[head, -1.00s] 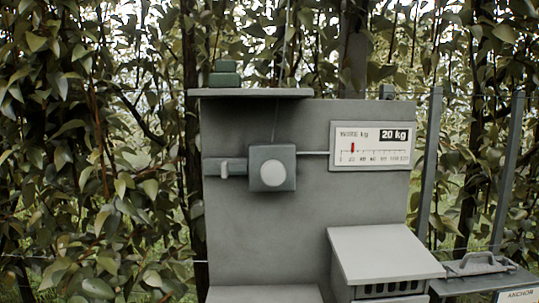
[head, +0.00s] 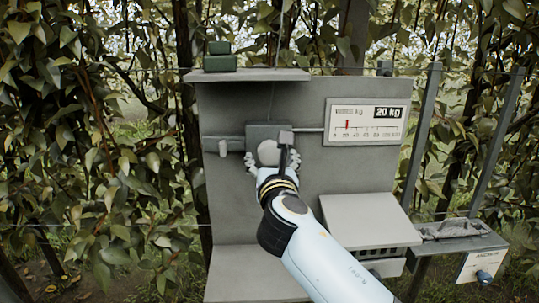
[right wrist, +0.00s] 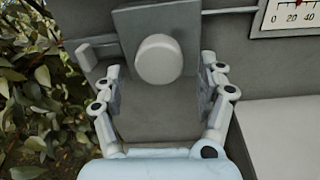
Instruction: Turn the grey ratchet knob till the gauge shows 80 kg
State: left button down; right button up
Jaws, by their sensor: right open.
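The grey ratchet knob (head: 267,153) is a pale round disc on a dark grey square box (head: 257,131) fixed to the panel. It also shows in the right wrist view (right wrist: 159,59). My right gripper (head: 272,160) is open in front of the knob, one finger to each side of it. In the right wrist view, my right gripper (right wrist: 161,66) shows gaps between its fingers and the knob. The gauge (head: 367,122) reads 20 kg, with its red pointer near 20. My arm hides part of the knob and box in the head view. My left gripper is not in view.
A small lever (head: 222,146) sticks out left of the box, and a thin rod runs to the gauge. A sloped grey box (head: 368,221) stands at lower right.

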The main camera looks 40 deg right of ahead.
aim_at(270, 157)
jog(key=x, duration=0.4)
jog(key=shift+b, duration=0.35)
jog(key=c, duration=1.2)
